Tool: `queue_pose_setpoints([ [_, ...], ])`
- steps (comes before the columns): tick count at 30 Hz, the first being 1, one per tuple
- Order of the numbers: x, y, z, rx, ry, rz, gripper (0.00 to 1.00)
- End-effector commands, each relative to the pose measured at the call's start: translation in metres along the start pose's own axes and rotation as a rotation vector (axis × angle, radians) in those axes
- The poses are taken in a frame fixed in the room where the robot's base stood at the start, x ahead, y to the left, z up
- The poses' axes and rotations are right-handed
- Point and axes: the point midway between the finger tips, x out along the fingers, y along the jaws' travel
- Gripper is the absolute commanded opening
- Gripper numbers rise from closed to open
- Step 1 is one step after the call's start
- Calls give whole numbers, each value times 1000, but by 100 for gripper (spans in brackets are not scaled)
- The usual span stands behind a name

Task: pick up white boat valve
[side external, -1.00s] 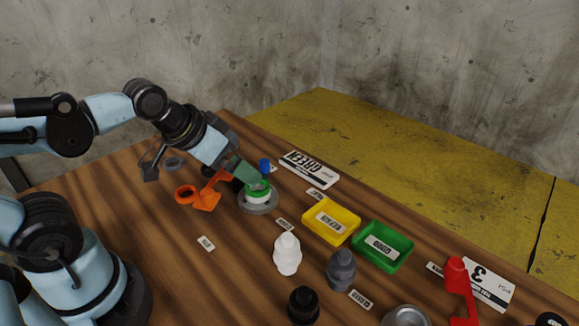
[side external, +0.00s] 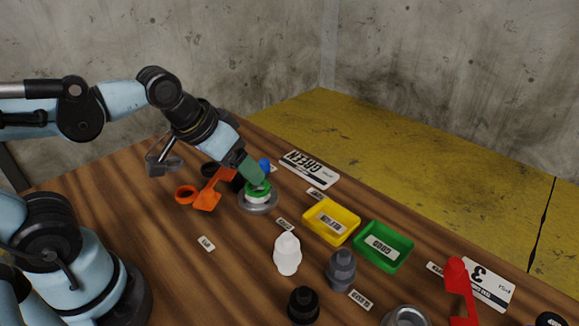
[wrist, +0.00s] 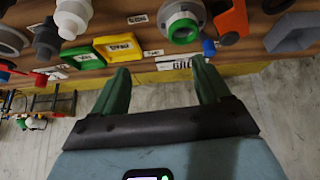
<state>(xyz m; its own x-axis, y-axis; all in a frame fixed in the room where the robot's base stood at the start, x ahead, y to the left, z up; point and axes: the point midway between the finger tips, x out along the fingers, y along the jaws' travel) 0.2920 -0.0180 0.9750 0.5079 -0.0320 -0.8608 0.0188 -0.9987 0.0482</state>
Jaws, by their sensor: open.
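The white boat valve (side external: 287,254) stands upright on the wooden table, in front of the yellow tray. It also shows at the top left of the wrist view (wrist: 73,17). My gripper (side external: 254,174) has green fingers and is beyond and left of the white valve in the side view, near a white and green fitting (side external: 258,194) on a grey base. In the wrist view my gripper (wrist: 160,72) is spread wide with nothing between its fingers. The side view does not show clearly whether the fingers touch the fitting.
A grey valve (side external: 341,269) and a black valve (side external: 303,304) stand close to the white one. A yellow tray (side external: 331,221) and a green tray (side external: 383,246) lie behind. An orange tool (side external: 211,191) is left of the fitting. The table left of the white valve is mostly clear.

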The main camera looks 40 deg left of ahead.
Motion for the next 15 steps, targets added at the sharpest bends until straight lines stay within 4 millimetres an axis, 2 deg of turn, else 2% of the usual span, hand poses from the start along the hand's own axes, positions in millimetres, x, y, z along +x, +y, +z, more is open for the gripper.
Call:
queue_pose_setpoints([
  [3,-4,32,-8,-45,-134,26,76],
  [9,-12,85,-10,-127,-365,-9,76],
  [15,-18,117,-6,-175,-496,-79,76],
])
